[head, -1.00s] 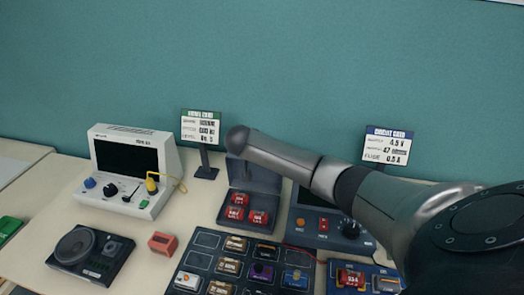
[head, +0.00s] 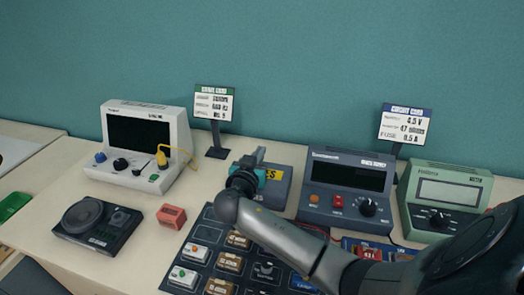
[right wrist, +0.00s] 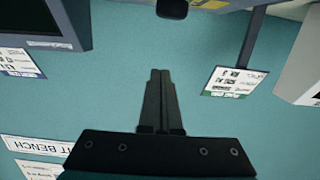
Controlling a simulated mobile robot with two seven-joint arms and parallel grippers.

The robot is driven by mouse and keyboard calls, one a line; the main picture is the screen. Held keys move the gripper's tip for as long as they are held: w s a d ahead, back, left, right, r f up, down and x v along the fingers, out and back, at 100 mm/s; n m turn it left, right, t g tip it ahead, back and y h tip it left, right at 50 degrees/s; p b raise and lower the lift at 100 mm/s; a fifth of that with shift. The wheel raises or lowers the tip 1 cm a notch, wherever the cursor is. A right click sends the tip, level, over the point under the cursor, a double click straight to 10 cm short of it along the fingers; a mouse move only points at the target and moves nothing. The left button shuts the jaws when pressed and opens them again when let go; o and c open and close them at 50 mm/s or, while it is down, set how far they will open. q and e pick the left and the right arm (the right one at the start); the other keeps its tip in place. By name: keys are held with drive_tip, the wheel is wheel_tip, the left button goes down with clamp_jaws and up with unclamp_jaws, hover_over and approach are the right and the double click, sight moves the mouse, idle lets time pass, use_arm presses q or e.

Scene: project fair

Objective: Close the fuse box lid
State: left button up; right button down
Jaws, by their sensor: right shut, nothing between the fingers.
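The fuse box (head: 277,193) is a blue-grey case with a yellow label on its lid (head: 284,176), standing in the middle of the table. The lid is down over the box and its red fuses are out of sight. My right gripper (head: 259,154) is shut and empty, at the lid's left and far part, hiding some of it; I cannot tell if it touches. My left gripper is not in view.
A white oscilloscope (head: 141,148) stands left, a dark meter (head: 345,187) and a green meter (head: 447,195) right. A sign on a post (head: 214,110) stands behind the box. A dark component board (head: 207,230) lies in front, partly under my arm. A red block (head: 171,216) sits left.

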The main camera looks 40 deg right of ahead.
drive_tip(key=shift+s+a+f+b, duration=0.75)
drive_tip(key=shift+a+f+b, duration=0.3)
drive_tip(key=shift+b, duration=0.2)
drive_tip(key=shift+s+a+f+b, duration=0.6)
drive_tip(key=shift+f+b, duration=0.15)
drive_tip(key=shift+b, duration=0.25)
